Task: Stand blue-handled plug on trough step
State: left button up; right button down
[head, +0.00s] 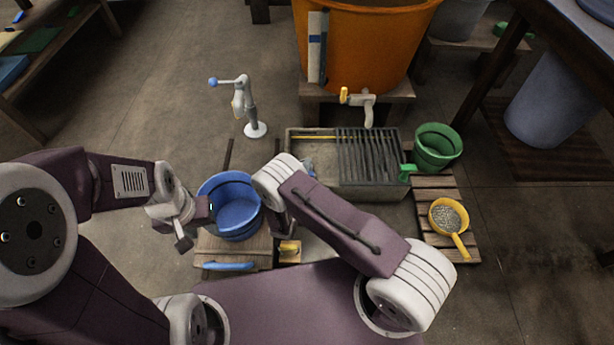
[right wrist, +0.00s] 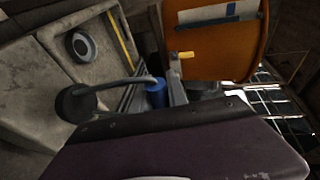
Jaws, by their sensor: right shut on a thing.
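The blue-handled plug shows in the right wrist view as a dark round disc (right wrist: 75,103) joined by a curved grey rod to a blue handle (right wrist: 156,93). In the head view only a small blue bit (head: 308,168) shows past my right arm. My right gripper (right wrist: 158,104) is shut on the plug; its fingers are mostly hidden. The trough (head: 375,185) is grey, with dark slats on its right half; its inside shows in the right wrist view (right wrist: 35,65). The disc is over the trough's grey surface; I cannot tell whether it touches. My left gripper (head: 194,225) is open beside the blue bucket.
The blue bucket (head: 233,205) stands on a low wooden stool (head: 240,247). An orange barrel (head: 370,50) with a tap (head: 366,108) is behind the trough. A green bucket (head: 437,147) and a yellow pebble-filled ladle (head: 450,222) are right. A grey stand (head: 247,112) is back left.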

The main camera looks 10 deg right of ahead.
notch_tip(320, 180, down, 4)
jog(key=shift+r+b, duration=0.1)
jog(key=shift+b, duration=1.15)
jog(key=shift+r, duration=0.15)
jog(key=shift+f, duration=0.2)
jog(key=c, duration=1.3)
grip_release()
jog(key=shift+r, duration=0.15)
